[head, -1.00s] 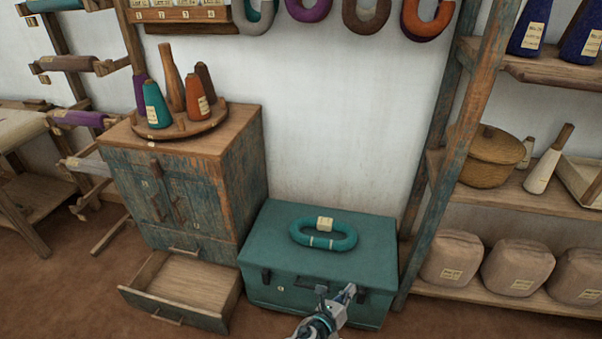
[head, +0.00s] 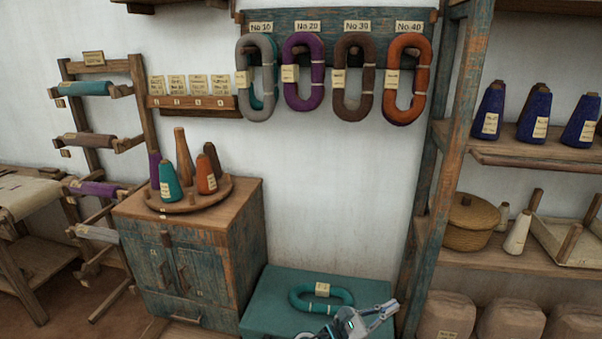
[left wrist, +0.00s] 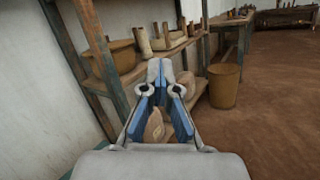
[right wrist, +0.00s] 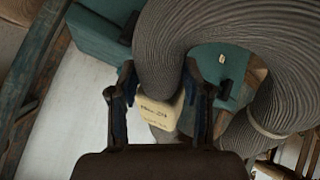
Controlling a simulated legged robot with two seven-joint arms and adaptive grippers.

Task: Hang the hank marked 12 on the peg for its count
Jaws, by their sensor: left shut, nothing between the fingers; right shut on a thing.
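A teal hank (head: 321,298) with a pale tag lies on the lid of a teal trunk (head: 270,313); its tag is too small to read surely. My right gripper (right wrist: 160,78) is shut on a thick grey hank (right wrist: 175,35) with a cream tag (right wrist: 158,108), blurred in the right wrist view. The right gripper is not seen in the head view. My left gripper (head: 385,308) is shut and empty, in front of the trunk's right side; it also shows in the left wrist view (left wrist: 161,72). The peg board (head: 335,17) has labels No 10, No 20, No 30 and No 40.
A grey hank (head: 257,100) hangs under No 10, partly covering a teal one; purple (head: 302,92), brown (head: 340,100) and orange (head: 420,85) hanks hang rightward. A cabinet (head: 240,230) with cones stands left, shelves (head: 520,155) right. The wall between is clear.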

